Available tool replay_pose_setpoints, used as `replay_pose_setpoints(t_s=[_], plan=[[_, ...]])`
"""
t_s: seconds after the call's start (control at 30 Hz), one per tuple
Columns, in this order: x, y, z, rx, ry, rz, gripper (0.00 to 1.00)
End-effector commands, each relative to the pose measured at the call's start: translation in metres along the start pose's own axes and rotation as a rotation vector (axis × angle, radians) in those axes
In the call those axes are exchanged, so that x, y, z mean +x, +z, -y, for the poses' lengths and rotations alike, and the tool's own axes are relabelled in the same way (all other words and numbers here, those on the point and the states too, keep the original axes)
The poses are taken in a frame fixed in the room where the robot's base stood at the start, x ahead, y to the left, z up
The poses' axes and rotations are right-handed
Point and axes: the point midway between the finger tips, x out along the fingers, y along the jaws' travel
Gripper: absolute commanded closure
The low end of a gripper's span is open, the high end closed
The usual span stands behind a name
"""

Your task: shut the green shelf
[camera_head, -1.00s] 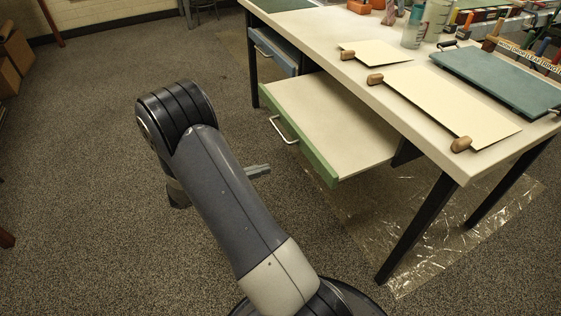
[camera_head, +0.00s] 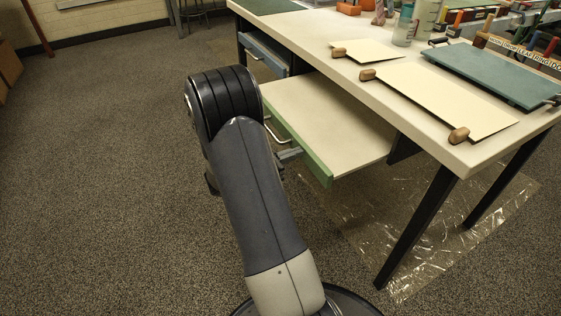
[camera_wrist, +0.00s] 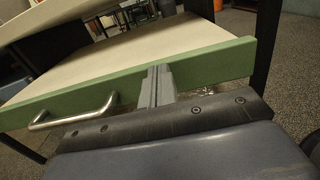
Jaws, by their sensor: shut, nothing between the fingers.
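The green shelf (camera_head: 317,163) is a pull-out board with a cream top and a green front edge, standing out from under the white table. In the wrist view its green front (camera_wrist: 206,66) runs across the picture, with a silver bar handle (camera_wrist: 75,117) on the left. My gripper (camera_head: 290,155) is shut and empty at the green front, to the right of the handle. In the wrist view its closed fingers (camera_wrist: 158,80) overlap the green front; whether they touch it I cannot tell. Part of the handle is hidden behind my arm in the head view.
A blue-fronted drawer (camera_head: 265,54) sits further left under the white table (camera_head: 457,157). A black table leg (camera_head: 418,225) stands at the right on clear plastic sheeting.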

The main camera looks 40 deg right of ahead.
Motion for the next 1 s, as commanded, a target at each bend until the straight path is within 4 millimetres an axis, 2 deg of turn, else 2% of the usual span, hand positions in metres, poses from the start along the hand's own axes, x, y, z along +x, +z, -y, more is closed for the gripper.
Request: replay_pose_setpoints(t_s=[0.57,0.77,1.0], plan=[[0.011,0.001,0.001,-0.001,-0.003,0.000,1.00],[0.046,0.002,0.002,-0.002,-0.007,0.000,1.00],[0.111,0.001,0.002,0.000,-0.007,0.000,1.00]])
